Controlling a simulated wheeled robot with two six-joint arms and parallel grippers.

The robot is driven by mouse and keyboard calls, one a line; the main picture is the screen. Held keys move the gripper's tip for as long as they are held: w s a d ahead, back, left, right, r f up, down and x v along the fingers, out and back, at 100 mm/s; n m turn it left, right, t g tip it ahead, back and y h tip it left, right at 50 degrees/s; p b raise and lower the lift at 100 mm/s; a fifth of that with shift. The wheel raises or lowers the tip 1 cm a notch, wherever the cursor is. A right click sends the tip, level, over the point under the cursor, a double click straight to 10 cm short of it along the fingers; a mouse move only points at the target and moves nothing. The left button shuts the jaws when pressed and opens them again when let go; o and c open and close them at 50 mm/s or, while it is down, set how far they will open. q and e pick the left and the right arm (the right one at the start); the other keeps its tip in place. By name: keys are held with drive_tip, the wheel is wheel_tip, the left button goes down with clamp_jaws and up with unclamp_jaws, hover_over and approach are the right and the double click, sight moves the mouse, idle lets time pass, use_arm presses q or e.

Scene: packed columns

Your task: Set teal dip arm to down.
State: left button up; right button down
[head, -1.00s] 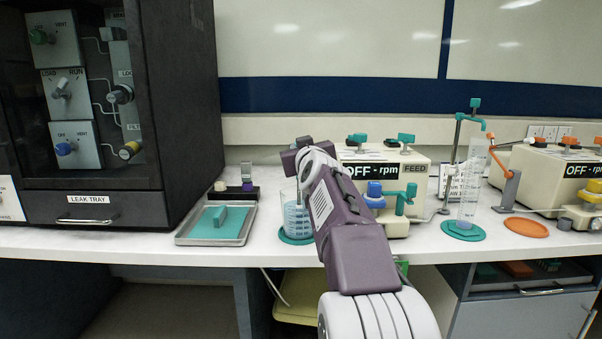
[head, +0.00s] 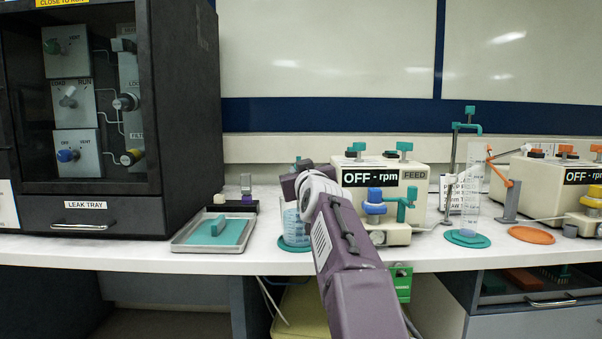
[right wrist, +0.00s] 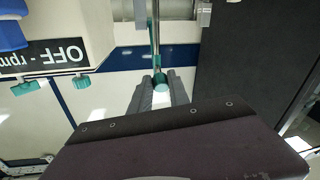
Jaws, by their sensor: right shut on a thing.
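The teal dip arm (head: 297,165) shows only as a small teal piece just above my right gripper (head: 291,184) in the head view; my gripper and forearm hide most of the rest. In the right wrist view my right gripper (right wrist: 161,93) has its two grey fingers shut on the teal handle end (right wrist: 160,78) of the dip arm, with a thin post beyond it. The blue-marked beaker (head: 291,222) stands on a teal disc directly below the gripper, partly covered by my arm. My left gripper is in neither view.
The teal-trimmed pump (head: 415,180), reading OFF, stands close right of my arm. A tray with a teal pad (head: 232,231) lies left of the beaker. A tall cylinder (head: 470,205) stands at right beside a teal-topped stand (head: 468,126). The dark cabinet (head: 185,110) fills the left.

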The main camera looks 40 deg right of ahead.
drive_tip(key=shift+w+f, duration=0.1)
drive_tip(key=shift+f, duration=0.3)
drive_tip(key=c, duration=1.4)
unclamp_jaws()
drive_tip(key=shift+c, duration=0.2)
drive_tip(key=shift+o, duration=0.9)
drive_tip(key=shift+w+f, duration=0.1)
drive_tip(key=shift+w, duration=0.1)
drive_tip(key=shift+s+r, duration=0.15)
drive_tip(key=shift+r, duration=0.05)
drive_tip(key=v, duration=0.9)
